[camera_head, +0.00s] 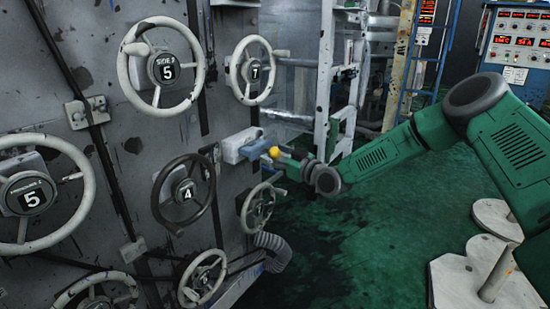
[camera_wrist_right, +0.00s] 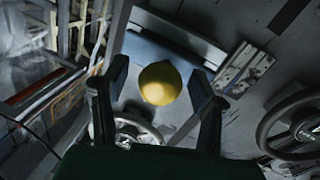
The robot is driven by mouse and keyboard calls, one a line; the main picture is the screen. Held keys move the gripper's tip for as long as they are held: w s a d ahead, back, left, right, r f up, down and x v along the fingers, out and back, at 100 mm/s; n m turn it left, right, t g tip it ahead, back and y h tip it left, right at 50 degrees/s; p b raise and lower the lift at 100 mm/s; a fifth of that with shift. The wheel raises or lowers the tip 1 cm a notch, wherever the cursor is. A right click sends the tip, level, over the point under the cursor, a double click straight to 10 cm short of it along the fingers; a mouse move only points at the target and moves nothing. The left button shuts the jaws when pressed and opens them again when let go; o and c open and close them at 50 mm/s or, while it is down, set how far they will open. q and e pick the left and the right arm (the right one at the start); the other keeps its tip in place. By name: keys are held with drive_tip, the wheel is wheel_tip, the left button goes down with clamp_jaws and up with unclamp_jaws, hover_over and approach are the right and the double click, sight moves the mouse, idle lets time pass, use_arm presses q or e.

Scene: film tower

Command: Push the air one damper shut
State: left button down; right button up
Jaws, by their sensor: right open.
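A yellow ball knob (camera_head: 274,152) sits at the end of a pale blue-grey block (camera_head: 238,147) on the grey panel, between the handwheels marked 7 and 4. I take it for the damper's handle; no label on it is readable. My right gripper (camera_head: 287,161) is at the knob, reaching in from the right. In the right wrist view the open fingers (camera_wrist_right: 158,76) stand on either side of the yellow knob (camera_wrist_right: 158,84), with a gap on each side. I cannot tell how deep between the fingers it sits. My left gripper is out of view.
The panel carries several handwheels, including a white one marked 7 (camera_head: 251,70) above the knob and a dark one marked 4 (camera_head: 184,194) below left. A white metal frame (camera_head: 325,75) stands behind my right gripper. The green floor (camera_head: 350,240) is open below my right arm.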

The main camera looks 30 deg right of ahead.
sight(265, 149)
clamp_jaws()
drive_tip(key=shift+w+a+f+b, duration=0.1)
drive_tip(key=shift+w+a+b, duration=0.15)
drive_tip(key=shift+w, duration=0.35)
drive_tip(key=shift+w+a+r+b, duration=0.1)
drive_tip(key=shift+w+a+b, duration=0.15)
drive_tip(key=shift+w, duration=0.3)
drive_tip(key=shift+w+a+f+b, duration=0.1)
drive_tip(key=shift+w+a+b, duration=0.15)
drive_tip(key=shift+w, duration=0.35)
drive_tip(key=shift+d, duration=0.1)
unclamp_jaws()
drive_tip(key=shift+s, duration=0.1)
drive_tip(key=s+d, duration=0.2)
drive_tip(key=s, duration=0.9)
drive_tip(key=shift+s+d, duration=0.25)
drive_tip(key=shift+s, duration=0.05)
